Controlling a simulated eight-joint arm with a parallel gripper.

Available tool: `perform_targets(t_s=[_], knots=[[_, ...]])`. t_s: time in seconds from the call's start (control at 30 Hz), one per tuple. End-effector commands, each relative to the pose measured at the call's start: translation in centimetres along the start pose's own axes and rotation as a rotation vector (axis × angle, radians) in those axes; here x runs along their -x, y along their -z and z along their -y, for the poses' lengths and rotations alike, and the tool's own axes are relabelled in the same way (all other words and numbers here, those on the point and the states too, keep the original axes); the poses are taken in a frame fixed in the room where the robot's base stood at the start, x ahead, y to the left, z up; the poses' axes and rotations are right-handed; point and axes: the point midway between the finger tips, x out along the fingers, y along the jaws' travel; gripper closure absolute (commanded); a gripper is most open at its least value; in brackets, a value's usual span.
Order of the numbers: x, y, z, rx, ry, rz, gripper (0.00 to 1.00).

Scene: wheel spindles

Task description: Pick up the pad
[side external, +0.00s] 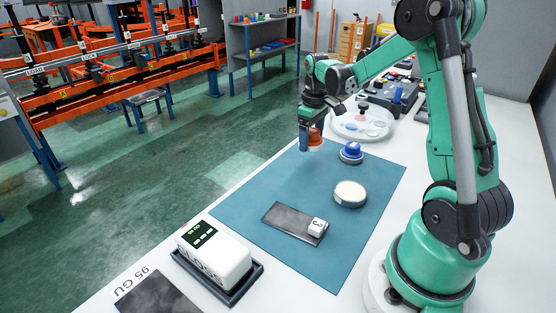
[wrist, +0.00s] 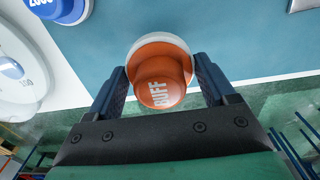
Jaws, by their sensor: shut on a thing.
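An orange pad (side external: 315,137) marked BUFF, with a pale rim at its base, is between the fingers of my gripper (side external: 310,142). In the wrist view the pad (wrist: 162,82) sits between the two dark blue fingers of my gripper (wrist: 161,72), which is shut on it. In the side view the pad appears held above the far end of the blue mat (side external: 250,205). A blue pad (side external: 351,149) stands on the mat to the right. It also shows in the wrist view (wrist: 58,8), marked with a number that is partly cut off.
A round pale-topped disc (side external: 350,193) and a dark plate (side external: 283,222) with a small white block (side external: 318,227) lie on the mat. A white device (side external: 213,255) stands at the near left. A clear round tray (side external: 362,124) lies behind the mat. The mat's left part is clear.

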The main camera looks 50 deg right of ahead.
Motion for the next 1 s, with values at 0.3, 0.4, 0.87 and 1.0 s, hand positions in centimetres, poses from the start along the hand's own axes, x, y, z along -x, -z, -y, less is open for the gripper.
perform_targets(t_s=[0.3,0.4,0.87,1.0], knots=[[9.1,-0.1,0.1,0.000,0.000,0.001,0.83],[11.1,0.0,0.0,0.000,0.000,0.001,0.83],[14.5,0.0,0.0,0.000,0.000,0.001,0.83],[14.5,0.0,0.0,-0.001,0.000,0.001,0.83]])
